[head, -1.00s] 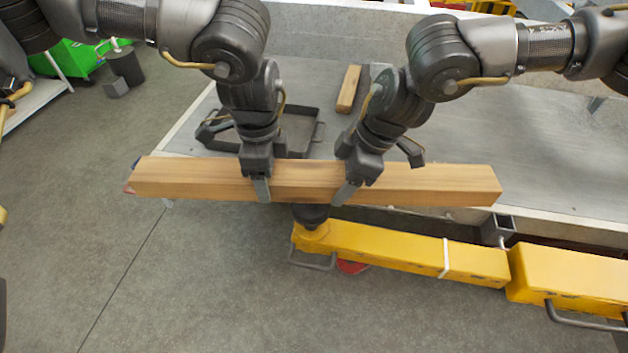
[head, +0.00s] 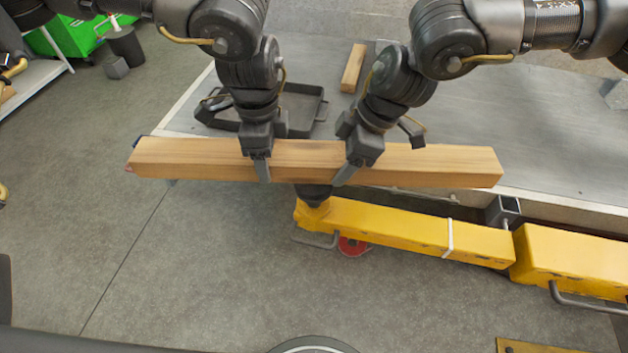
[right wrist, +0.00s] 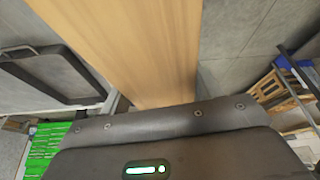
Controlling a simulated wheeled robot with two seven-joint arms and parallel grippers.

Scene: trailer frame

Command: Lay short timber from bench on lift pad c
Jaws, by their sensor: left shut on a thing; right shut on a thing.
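A long light-brown timber (head: 420,163) lies crosswise in the head view, nearly level. My left gripper (head: 261,168) is shut on it left of its middle, my right gripper (head: 346,172) just right of its middle. The timber (right wrist: 135,45) also fills the middle of the right wrist view. Below its middle is a dark round pad (head: 314,195) on the left end of a yellow lift arm (head: 385,226). The timber hides the pad's top, so I cannot tell whether they touch. No letter shows on the pad.
Behind the timber is a grey bench or bed (head: 490,115) with a black tray (head: 304,117) and a small wood block (head: 353,68). A red disc (head: 353,246) lies under the yellow arm. Grey floor (head: 200,270) is clear at the front left.

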